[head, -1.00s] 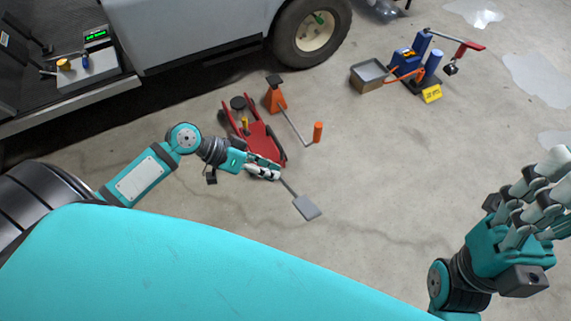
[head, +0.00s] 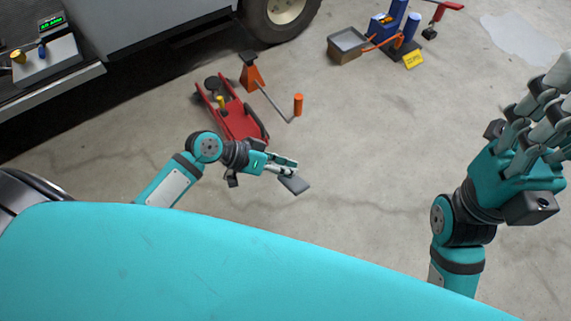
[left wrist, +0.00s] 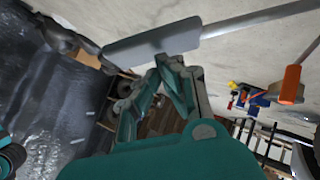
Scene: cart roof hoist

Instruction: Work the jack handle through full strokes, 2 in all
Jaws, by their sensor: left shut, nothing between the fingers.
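The red floor jack (head: 240,122) stands on the concrete left of centre in the head view. A grey plate-like grip (head: 294,184), apparently the jack handle's end, lies just below my left gripper (head: 290,166). The left wrist view shows this flat grip (left wrist: 150,46) and its grey rod (left wrist: 262,18) running off to the upper right. My left fingers (left wrist: 178,72) are shut and empty, close beside the grip; I cannot tell whether they touch. In the head view my arm and hand hide most of the rod. My right gripper (head: 535,115) is open at the right edge, away from the jack.
An orange stand (head: 251,76) and a thin rod with an orange end (head: 298,104) are behind the jack. A vehicle wheel (head: 282,12), a grey tray (head: 347,45) and a blue device (head: 390,22) stand further back. The floor right of the jack is clear.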

